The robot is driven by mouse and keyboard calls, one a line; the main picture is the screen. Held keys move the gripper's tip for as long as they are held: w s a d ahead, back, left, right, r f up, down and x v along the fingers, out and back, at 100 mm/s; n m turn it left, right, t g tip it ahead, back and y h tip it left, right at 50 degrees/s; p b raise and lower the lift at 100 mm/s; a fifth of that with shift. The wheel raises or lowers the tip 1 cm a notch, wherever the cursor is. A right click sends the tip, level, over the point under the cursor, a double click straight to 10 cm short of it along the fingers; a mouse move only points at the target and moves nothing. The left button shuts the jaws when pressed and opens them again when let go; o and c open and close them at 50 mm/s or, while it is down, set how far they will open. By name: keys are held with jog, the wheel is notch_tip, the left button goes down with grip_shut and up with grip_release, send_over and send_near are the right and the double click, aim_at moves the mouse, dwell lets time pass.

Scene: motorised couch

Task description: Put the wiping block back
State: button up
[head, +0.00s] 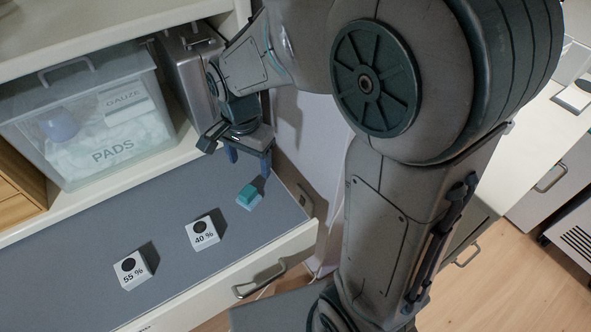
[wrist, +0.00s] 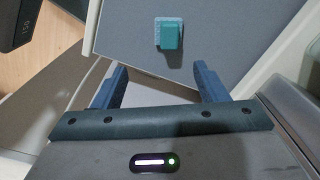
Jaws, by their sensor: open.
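The wiping block appears to be the small teal block (head: 250,193) with a lighter base. It lies on the grey lining of the open drawer (head: 75,268), near its right end. In the wrist view the teal block (wrist: 169,36) sits beyond and between my fingertips. My gripper (head: 249,161) is open and empty, a little above the drawer and behind the block. Its two blue fingers also show apart in the wrist view (wrist: 159,72). Nothing touches the block.
Two white blocks marked 40 % (head: 203,234) and 55 % (head: 131,271) stand left of the teal block. A clear bin labelled PADS (head: 98,171) and a metal box (head: 193,82) stand on the shelf behind. The drawer's front edge has a handle (head: 259,281).

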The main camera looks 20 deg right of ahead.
jog(key=s+d+r+n+t, duration=0.2)
jog(key=s+d+r+n, duration=0.2)
jog(key=s+d+n, duration=0.5)
jog(key=shift+s+d+r, duration=0.15)
jog(key=shift+s+d, duration=0.45)
jog(key=shift+s, duration=0.4)
